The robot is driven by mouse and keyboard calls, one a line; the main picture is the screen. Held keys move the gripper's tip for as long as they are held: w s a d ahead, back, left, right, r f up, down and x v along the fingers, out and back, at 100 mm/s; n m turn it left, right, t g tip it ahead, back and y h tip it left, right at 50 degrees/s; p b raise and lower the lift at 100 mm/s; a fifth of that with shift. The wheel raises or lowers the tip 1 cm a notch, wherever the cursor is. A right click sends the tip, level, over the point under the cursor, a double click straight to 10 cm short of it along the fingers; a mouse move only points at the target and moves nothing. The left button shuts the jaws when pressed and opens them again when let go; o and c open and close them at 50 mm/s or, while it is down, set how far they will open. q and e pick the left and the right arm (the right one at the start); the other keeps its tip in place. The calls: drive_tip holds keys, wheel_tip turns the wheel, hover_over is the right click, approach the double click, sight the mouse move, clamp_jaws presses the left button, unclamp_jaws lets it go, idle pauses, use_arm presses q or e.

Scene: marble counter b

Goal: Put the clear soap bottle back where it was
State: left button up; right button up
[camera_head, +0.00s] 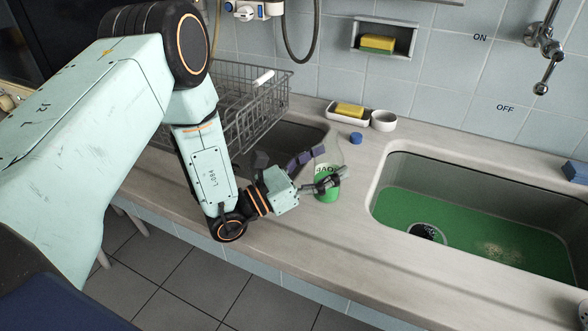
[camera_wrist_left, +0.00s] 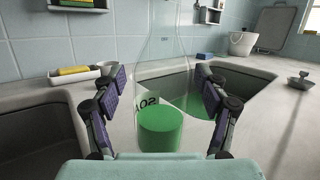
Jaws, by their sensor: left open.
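The clear soap bottle (camera_head: 328,184) stands upright on the counter between the two sinks, with green liquid in its lower part and a label. In the left wrist view the bottle (camera_wrist_left: 160,126) is in the middle, between the spread fingers. My left gripper (camera_head: 318,172) is open at the bottle, with a finger on either side of it. The left gripper (camera_wrist_left: 160,112) shows a gap between each finger and the bottle. Whether any finger touches it I cannot tell. My right gripper is in neither view.
A wire rack (camera_head: 250,100) stands over the left sink. The right sink (camera_head: 440,215) has a green bottom. Behind the bottle are a blue cap (camera_head: 356,138), a white cup (camera_head: 384,121) and a soap dish (camera_head: 338,118) with a yellow sponge (camera_head: 349,110). The front counter is clear.

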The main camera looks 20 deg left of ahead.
use_arm(q)
drive_tip(key=s+a, duration=0.2)
drive_tip(key=s, duration=0.1)
drive_tip(key=s+a+p, duration=0.1)
drive_tip(key=s+a, duration=0.2)
drive_tip(key=shift+s+a, duration=0.15)
drive_tip(key=shift+s, duration=0.05)
